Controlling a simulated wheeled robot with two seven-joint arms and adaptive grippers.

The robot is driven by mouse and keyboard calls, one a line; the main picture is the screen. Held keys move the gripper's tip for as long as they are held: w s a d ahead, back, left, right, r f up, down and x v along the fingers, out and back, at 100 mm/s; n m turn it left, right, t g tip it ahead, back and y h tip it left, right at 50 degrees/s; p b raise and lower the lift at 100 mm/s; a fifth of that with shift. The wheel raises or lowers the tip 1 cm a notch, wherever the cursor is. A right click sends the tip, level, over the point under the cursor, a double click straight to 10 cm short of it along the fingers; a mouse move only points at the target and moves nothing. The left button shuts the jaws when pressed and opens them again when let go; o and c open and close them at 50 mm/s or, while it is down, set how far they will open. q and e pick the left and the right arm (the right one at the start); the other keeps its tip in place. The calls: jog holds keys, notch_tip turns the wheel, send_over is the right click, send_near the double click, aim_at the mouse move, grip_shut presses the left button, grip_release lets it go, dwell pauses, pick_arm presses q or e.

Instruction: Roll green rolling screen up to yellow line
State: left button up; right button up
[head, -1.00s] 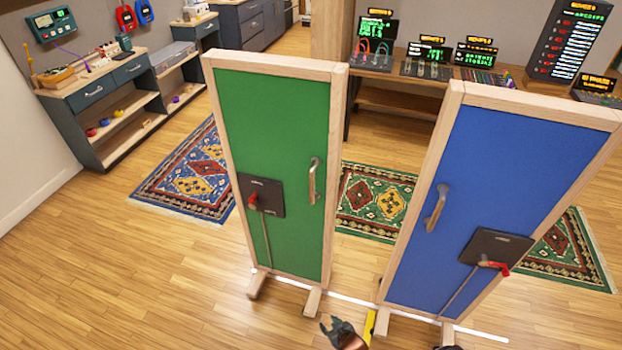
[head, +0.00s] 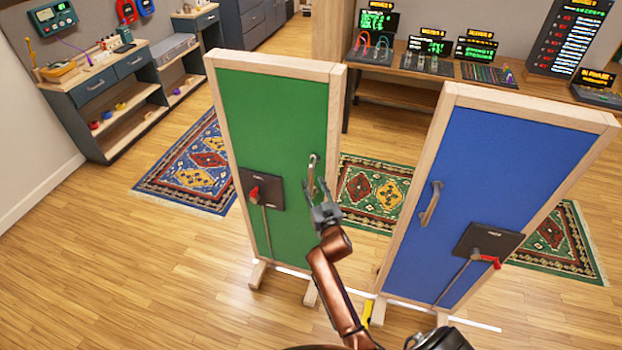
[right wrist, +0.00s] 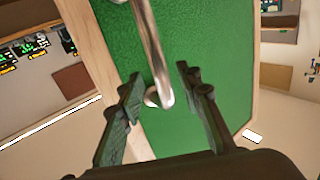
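The green rolling screen (head: 275,125) stands upright in a pale wood frame on small feet, left of the blue screen. Its metal handle (head: 312,172) is on its right side; it also shows in the right wrist view (right wrist: 150,45). My right gripper (head: 324,203) is at the lower end of this handle. In the right wrist view its two fingers (right wrist: 158,92) are apart, with the handle's lower end between them, not clamped. The yellow line (head: 367,312) shows as a short strip on the floor between the screens, partly hidden. My left gripper is not in view.
A blue screen (head: 500,195) stands close on the right. A white line (head: 350,291) runs on the floor under the screens. Patterned rugs (head: 190,172) lie behind. A workbench (head: 105,90) is at left. The floor at the front left is clear.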

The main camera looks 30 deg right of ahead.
aim_at(312, 180)
jog(key=x, duration=0.2)
jog(key=shift+w, duration=0.3)
jog(key=shift+w+d, duration=0.25)
jog(key=shift+w, duration=0.35)
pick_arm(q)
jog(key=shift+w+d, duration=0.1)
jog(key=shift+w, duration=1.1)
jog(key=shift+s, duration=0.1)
pick_arm(e)
jog(key=c, duration=0.4)
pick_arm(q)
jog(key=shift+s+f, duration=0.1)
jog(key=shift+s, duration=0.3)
pick_arm(e)
grip_shut()
